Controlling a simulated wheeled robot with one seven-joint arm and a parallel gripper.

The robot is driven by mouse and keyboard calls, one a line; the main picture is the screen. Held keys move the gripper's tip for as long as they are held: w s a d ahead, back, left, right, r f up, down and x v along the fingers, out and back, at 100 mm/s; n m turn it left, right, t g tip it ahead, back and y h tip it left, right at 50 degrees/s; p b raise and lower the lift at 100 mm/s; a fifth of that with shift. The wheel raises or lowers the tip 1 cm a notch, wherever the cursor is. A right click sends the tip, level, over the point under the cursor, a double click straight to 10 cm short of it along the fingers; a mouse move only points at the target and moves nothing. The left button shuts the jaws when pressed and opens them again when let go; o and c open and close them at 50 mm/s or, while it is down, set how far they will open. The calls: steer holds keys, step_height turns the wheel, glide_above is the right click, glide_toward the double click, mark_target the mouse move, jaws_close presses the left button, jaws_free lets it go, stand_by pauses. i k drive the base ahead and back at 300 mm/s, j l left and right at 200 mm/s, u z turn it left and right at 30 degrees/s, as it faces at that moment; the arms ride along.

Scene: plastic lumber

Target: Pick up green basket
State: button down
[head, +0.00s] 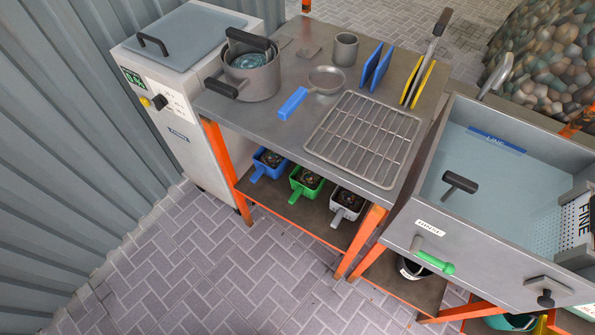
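The green basket (306,181) is a small square container with a green handle sticking out toward the front and something dark inside. It sits on the lower shelf of the orange-legged table, in the middle of a row. A blue basket (268,163) is on its left and a white basket (348,204) on its right, both with similar handles. The tabletop overhangs the row from behind. My gripper is not in view.
The grey tabletop (290,130) holds a pot (250,80), a blue-handled pan (325,78), a cup, a wire rack (365,135) and blue and yellow flat pieces. A white cabinet (180,110) stands left, a sink (470,240) right. The paved floor (210,270) in front is clear.

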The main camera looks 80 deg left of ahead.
mark_target(305, 181)
steer(key=u, duration=1.75)
